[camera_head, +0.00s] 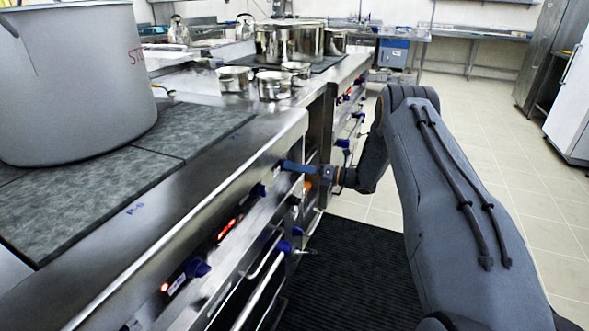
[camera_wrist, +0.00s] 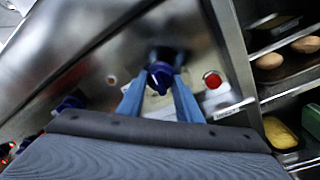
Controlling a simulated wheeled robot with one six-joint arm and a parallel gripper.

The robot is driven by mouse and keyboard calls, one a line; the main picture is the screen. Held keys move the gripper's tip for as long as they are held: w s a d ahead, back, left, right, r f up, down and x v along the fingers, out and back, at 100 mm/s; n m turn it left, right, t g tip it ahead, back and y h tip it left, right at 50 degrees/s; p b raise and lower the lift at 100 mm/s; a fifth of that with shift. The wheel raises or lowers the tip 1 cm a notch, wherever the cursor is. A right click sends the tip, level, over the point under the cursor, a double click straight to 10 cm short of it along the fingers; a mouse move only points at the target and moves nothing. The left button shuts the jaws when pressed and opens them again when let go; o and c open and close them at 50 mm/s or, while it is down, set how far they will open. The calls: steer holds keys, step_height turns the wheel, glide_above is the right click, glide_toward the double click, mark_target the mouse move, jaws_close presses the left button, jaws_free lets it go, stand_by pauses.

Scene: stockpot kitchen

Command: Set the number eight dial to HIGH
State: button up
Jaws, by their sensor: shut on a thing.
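A blue dial (camera_wrist: 160,76) sits on the steel front panel in the wrist view, between the two blue fingers of my gripper (camera_wrist: 160,92). The fingers are closed in on the dial from both sides. In the head view my gripper (camera_head: 298,166) reaches the stove's front panel from the right and hides the dial. Any number or HIGH mark by this dial is too small or blurred to read. A red lamp (camera_wrist: 212,79) glows to the right of the dial.
More blue dials (camera_head: 197,267) line the panel. A large grey pot (camera_head: 75,85) stands on the dark cooking plates, with steel pots (camera_head: 290,42) farther back. Oven handles (camera_head: 262,290) stick out below. Open shelves with food (camera_wrist: 285,90) are right of the panel. A black mat (camera_head: 350,270) covers the floor.

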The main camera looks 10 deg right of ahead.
steer(key=shift+s+a+r+n+t+h+b, duration=0.15)
steer(key=shift+n+t+h, duration=0.35)
steer(key=shift+n, duration=6.4)
steer(key=shift+s+f+n+t+h+b, duration=0.1)
steer(key=shift+n+t+h+b, duration=0.3)
steer(key=shift+n, duration=6.5)
steer(key=o, duration=1)
steer(key=shift+o, duration=0.2)
